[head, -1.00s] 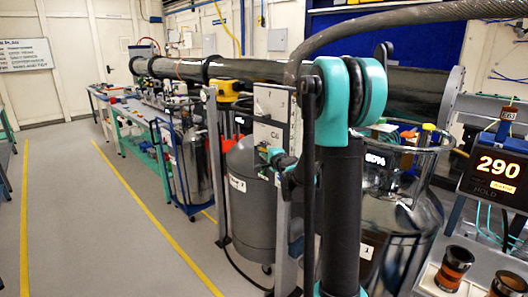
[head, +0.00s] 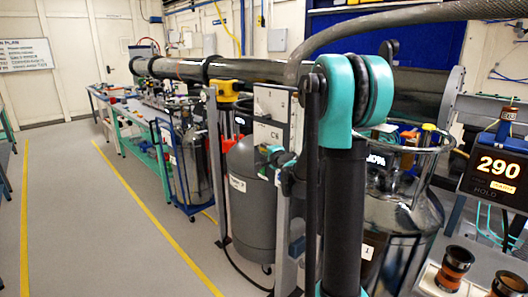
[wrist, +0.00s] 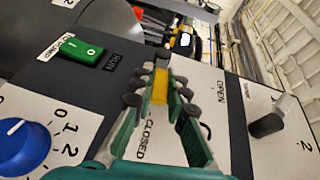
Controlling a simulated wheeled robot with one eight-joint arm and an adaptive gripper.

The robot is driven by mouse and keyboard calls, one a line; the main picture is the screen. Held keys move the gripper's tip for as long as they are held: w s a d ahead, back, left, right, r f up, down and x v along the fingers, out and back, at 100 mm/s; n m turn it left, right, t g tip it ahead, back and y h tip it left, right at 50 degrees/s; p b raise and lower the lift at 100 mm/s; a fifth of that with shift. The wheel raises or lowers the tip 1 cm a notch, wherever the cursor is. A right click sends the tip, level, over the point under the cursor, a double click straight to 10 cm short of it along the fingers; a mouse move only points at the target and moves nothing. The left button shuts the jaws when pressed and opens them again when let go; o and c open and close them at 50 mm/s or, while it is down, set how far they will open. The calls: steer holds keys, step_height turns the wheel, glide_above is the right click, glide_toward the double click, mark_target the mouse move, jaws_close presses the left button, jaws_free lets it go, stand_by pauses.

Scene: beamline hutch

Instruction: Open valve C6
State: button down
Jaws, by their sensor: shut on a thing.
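The valve panel marked C6 (head: 268,134) stands upright right of the middle in the head view, with my gripper (head: 274,163) against its lower part. In the wrist view the panel (wrist: 205,85) carries the words OPEN and CLOSED. My gripper (wrist: 160,88) is shut on a yellow valve handle (wrist: 160,86), which shows between the dark fingertip pads. CLOSED reads beside and between the green fingers, and OPEN reads to their right. The fingers hide most of the handle and its pivot, so its exact angle is unclear.
In the wrist view a green switch (wrist: 82,54), a blue knob (wrist: 22,147) and a black knob (wrist: 266,124) sit close around. The floor at left is clear.

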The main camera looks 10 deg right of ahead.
steer(key=shift+w+a+r+n+g+h, duration=0.2)
steer(key=shift+r+n+g+h, duration=0.3)
steer(key=shift+g, duration=0.55)
steer(key=shift+w+a+r+n+g+h, duration=0.15)
steer(key=shift+r+n+g+h, duration=0.3)
steer(key=shift+g, duration=0.6)
steer(key=shift+w+a+r+n+g+h, duration=0.1)
steer(key=shift+w+r+g+h, duration=0.15)
steer(key=shift+g, duration=0.4)
steer(key=shift+w+a+r+n+g+h, duration=0.15)
steer(key=shift+r+g+h, duration=0.2)
steer(key=shift+g, duration=0.35)
steer(key=shift+w+a+r+n+g+h, duration=0.15)
steer(key=shift+g+h, duration=0.2)
steer(key=shift+g, duration=0.3)
steer(key=c, duration=1.5)
jaws_free()
steer(key=shift+r, duration=0.1)
steer(key=v, duration=1.2)
steer(key=shift+w, duration=0.1)
